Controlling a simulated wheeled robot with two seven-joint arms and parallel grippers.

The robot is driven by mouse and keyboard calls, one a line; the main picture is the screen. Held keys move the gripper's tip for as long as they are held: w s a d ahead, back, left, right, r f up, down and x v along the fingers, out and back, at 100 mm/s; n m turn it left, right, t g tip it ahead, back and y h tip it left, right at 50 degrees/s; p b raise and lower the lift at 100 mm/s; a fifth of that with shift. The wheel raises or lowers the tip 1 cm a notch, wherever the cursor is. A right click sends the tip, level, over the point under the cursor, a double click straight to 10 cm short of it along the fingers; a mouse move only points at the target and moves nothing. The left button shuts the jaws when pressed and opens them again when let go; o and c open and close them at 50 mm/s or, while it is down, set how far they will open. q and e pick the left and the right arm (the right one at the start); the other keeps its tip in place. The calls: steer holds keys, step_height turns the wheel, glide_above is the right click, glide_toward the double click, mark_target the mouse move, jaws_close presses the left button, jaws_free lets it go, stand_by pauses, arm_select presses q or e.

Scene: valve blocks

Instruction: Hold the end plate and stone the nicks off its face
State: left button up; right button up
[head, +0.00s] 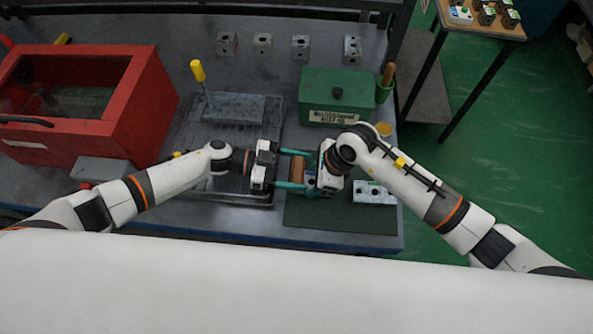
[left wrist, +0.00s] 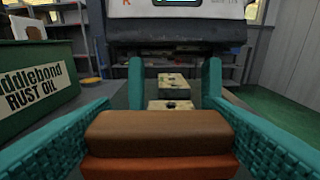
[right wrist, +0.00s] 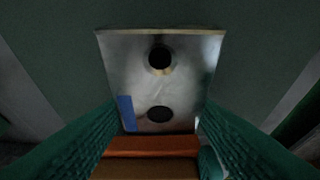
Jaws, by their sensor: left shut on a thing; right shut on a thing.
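The stone (head: 298,168) is a two-tone block, brown over orange, held level above the mat. My left gripper (head: 284,170) is shut on it, and the stone spans the left fingers in the left wrist view (left wrist: 158,145). My right gripper (head: 306,170) faces the left one and is shut on the same stone, whose orange side shows between its fingers in the right wrist view (right wrist: 150,146). The end plate (right wrist: 150,86), bright metal with two dark holes and a blue patch, appears to lie on the mat below.
The dark green mat (head: 320,220) also bears a holed metal block (head: 374,192) at its right. A green box (head: 345,83), a yellow tin (head: 384,129) and a red cabinet (head: 137,95) stand around. A tray (head: 188,135) lies behind my left arm. Metal blocks line the back.

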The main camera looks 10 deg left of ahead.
mark_target(296, 173)
arm_select(q)
steer(key=shift+s+f, duration=0.1)
steer(key=shift+s, duration=0.5)
steer(key=shift+r, duration=3.65)
steer(key=shift+c, duration=0.2)
steer(key=shift+w, duration=0.1)
